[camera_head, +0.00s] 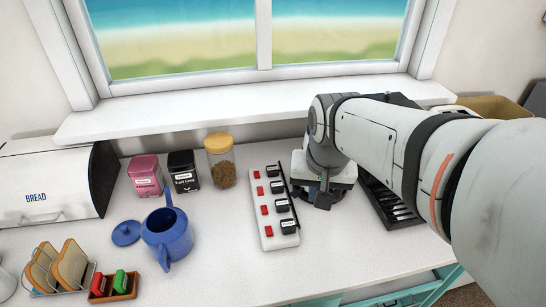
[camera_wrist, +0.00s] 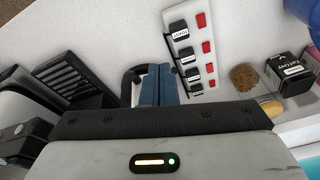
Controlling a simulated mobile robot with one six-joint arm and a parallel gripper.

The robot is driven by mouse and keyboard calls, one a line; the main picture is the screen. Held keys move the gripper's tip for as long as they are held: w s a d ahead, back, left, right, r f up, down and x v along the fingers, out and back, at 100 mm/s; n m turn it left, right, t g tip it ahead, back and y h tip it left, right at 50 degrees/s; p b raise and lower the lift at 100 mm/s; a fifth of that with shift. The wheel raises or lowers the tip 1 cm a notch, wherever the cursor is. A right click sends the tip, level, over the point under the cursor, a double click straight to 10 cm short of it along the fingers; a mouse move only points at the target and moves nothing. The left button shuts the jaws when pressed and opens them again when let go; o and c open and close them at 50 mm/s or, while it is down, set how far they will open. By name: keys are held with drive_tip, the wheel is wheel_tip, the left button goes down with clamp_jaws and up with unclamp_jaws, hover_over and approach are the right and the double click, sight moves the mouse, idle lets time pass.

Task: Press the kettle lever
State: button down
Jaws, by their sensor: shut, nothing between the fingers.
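No lever that I can clearly pick out as a kettle's shows in either view. A blue kettle-like pot (camera_head: 167,236) with a spout and upright handle stands left of centre in the head view, its lid (camera_head: 126,233) beside it. A white power strip (camera_head: 268,236) with several red switches and black labelled plugs lies at the centre. My gripper (camera_head: 322,203) is just right of the strip, pointing down. In the wrist view its blue fingers (camera_wrist: 159,75) are together and empty.
A bread box (camera_head: 55,185), pink and black canisters (camera_head: 146,176) and a glass jar (camera_head: 220,163) line the back left. A toast rack (camera_head: 60,267) and a wooden tray (camera_head: 115,294) stand front left. A black rack (camera_head: 388,203) is right of my gripper. The front-centre counter is clear.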

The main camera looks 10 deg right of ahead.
sight(293, 194)
drive_tip(key=w+f+m+g+b, duration=0.1)
drive_tip(key=w+f+m, duration=0.3)
drive_tip(key=w, duration=0.4)
drive_tip(key=w+f+m+g+h+b, duration=0.1)
drive_tip(key=w+f+m+b, duration=0.2)
drive_tip(key=w+f+m, duration=0.2)
drive_tip(key=w+m, duration=0.2)
drive_tip(key=w, duration=0.1)
drive_tip(key=shift+w+a, duration=0.2)
drive_tip(key=shift+w, duration=0.15)
drive_tip(key=shift+d+f+b, duration=0.2)
drive_tip(key=shift+f+b, duration=1.05)
drive_tip(key=shift+f, duration=0.5)
drive_tip(key=shift+d+f+b, duration=0.15)
drive_tip(key=shift+f+b, duration=1.1)
drive_tip(key=shift+f, duration=0.5)
